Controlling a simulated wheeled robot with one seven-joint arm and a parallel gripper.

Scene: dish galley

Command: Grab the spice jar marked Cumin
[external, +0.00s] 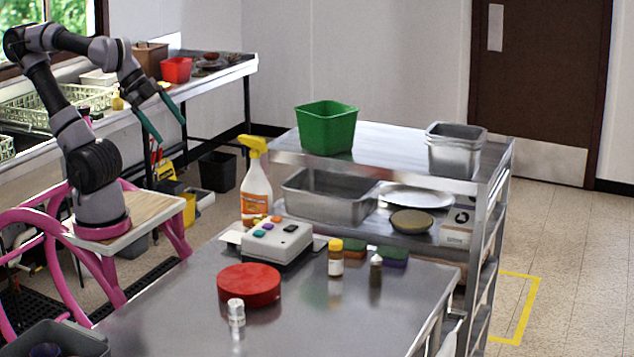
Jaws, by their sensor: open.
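Three small jars stand upright on the steel table (150,315). One has a white or silver cap (236,312) and is near the front. One has a yellow cap (335,257) and a brown body with a pale label. One is dark with a grey top (376,271), to its right. Their lettering is too small to read, so I cannot tell which is marked Cumin. My gripper (171,132), with teal fingers, is open and empty. It hangs at upper left in the picture, well away from the jars.
A red round container (248,285) and a white box with coloured buttons (275,243) stand by the jars. A spray bottle (256,188) stands behind. A steel cart (400,150) carries a green bin (326,127) and metal pans. The table's right front is clear.

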